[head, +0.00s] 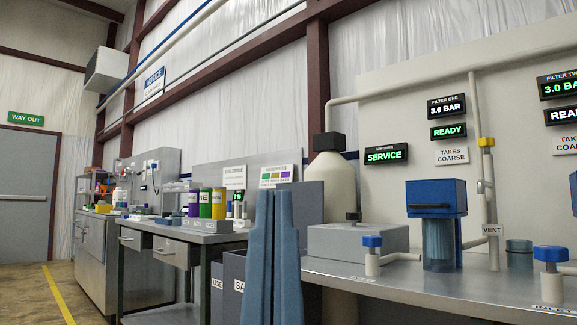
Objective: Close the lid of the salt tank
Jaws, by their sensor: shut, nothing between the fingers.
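My gripper (275,196) stands upright in the foreground, its two blue-grey fingers together and nothing between them. No label in view clearly reads salt tank. A pale grey box (358,242) sits on the bench right of my gripper, in front of the cream softener vessel (330,185) with its black head. The box's top looks flat, but I cannot tell whether it has a lid. A darker grey panel (308,203) stands upright behind my gripper and is partly hidden. A dark bin (233,275) behind the fingers has a label starting "SA", the rest hidden.
Left is a worktable (190,237) with coloured tins (205,203). Floor is clear at far left.

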